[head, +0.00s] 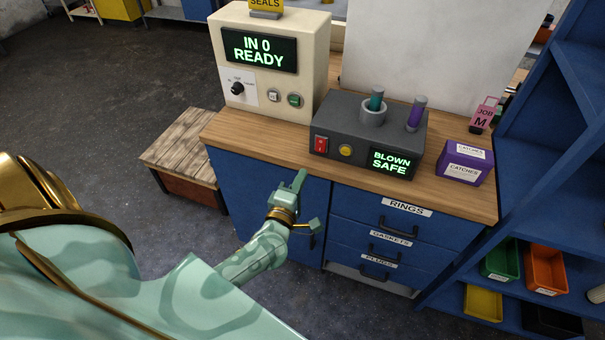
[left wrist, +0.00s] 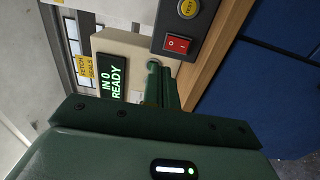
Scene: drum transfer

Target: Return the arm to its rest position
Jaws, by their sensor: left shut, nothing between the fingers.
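My left gripper (head: 301,178) is shut and empty in the head view. It is in front of the blue cabinet, close to the front edge of the wooden worktop and below the dark grey device. My left arm, mint green with gold bands, comes in from the lower left. In the left wrist view the shut fingers (left wrist: 158,82) point toward the worktop edge. My right gripper is in neither view.
The wooden worktop (head: 235,138) holds a cream console (head: 309,60) reading "IN 0 READY", a grey device (head: 340,145) reading "BLOWN SAFE", and a purple box (head: 462,168). A wooden crate (head: 178,150) stands left of the cabinet. Blue shelving (head: 570,130) stands right. Open floor lies left.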

